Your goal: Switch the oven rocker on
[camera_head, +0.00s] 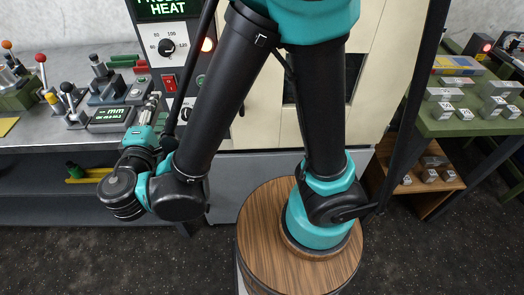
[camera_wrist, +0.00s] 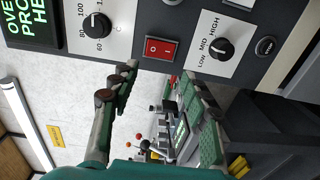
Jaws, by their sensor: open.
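The red rocker (camera_head: 169,82) is set in the dark oven panel, below the temperature dial. In the wrist view the rocker (camera_wrist: 161,48) shows an O mark on its left half and an I mark on its right half. I cannot tell which half is pressed in. My gripper (camera_wrist: 157,76) is open and empty, its two green-padded fingers spread apart. The rocker appears just beyond the gap between the fingertips, with no visible contact.
The temperature dial (camera_wrist: 96,26) and a LOW-MID-HIGH dial (camera_wrist: 221,49) flank the rocker in the wrist view. A lit green display (camera_head: 166,8) tops the panel. A grey bench (camera_head: 40,140) with levers and a readout stands left. A green table (camera_head: 450,125) with metal blocks stands right.

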